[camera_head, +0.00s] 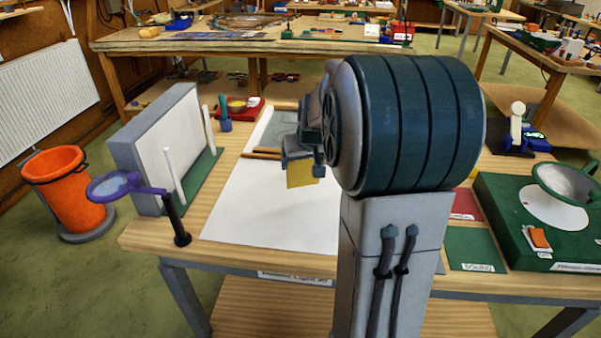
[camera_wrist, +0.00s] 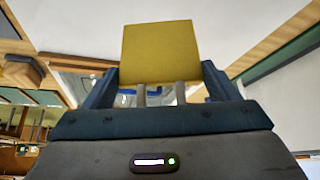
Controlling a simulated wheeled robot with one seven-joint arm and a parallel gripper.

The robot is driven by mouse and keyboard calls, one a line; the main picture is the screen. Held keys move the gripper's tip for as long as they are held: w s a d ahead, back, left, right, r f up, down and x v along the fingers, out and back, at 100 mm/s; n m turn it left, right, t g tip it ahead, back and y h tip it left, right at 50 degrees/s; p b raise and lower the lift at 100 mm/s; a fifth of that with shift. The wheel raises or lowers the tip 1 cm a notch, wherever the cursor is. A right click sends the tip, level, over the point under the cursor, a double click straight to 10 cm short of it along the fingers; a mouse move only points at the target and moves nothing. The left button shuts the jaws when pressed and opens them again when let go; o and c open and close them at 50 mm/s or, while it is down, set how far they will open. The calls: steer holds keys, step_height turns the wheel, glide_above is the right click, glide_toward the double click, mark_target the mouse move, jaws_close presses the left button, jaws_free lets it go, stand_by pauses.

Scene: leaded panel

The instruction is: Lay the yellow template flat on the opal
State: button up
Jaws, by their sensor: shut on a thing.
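The yellow template (camera_head: 301,173) is a small flat piece held below my gripper (camera_head: 297,150) in the head view. In the wrist view the yellow template (camera_wrist: 157,52) stands out beyond the fingers of my gripper (camera_wrist: 160,92), which are shut on its near edge. The template is off the table, above the white sheet (camera_head: 262,205). A greyish translucent pane (camera_head: 282,128) lies at the sheet's far end, partly hidden by my arm; I cannot tell whether it is the opal.
Brown strips (camera_head: 262,153) lie on the sheet beside my gripper. A grey upright block (camera_head: 155,150) and a purple ring magnifier (camera_head: 122,186) stand at left. The sheet's near part is clear.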

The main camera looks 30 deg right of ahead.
mark_target(300, 177)
steer(key=shift+w+a+f, duration=0.15)
steer(key=shift+a+f, duration=0.35)
steer(key=shift+a, duration=0.05)
steer(key=shift+f, duration=1.8)
steer(key=shift+f, duration=0.1)
steer(key=shift+f, duration=0.15)
steer(key=o, duration=0.9)
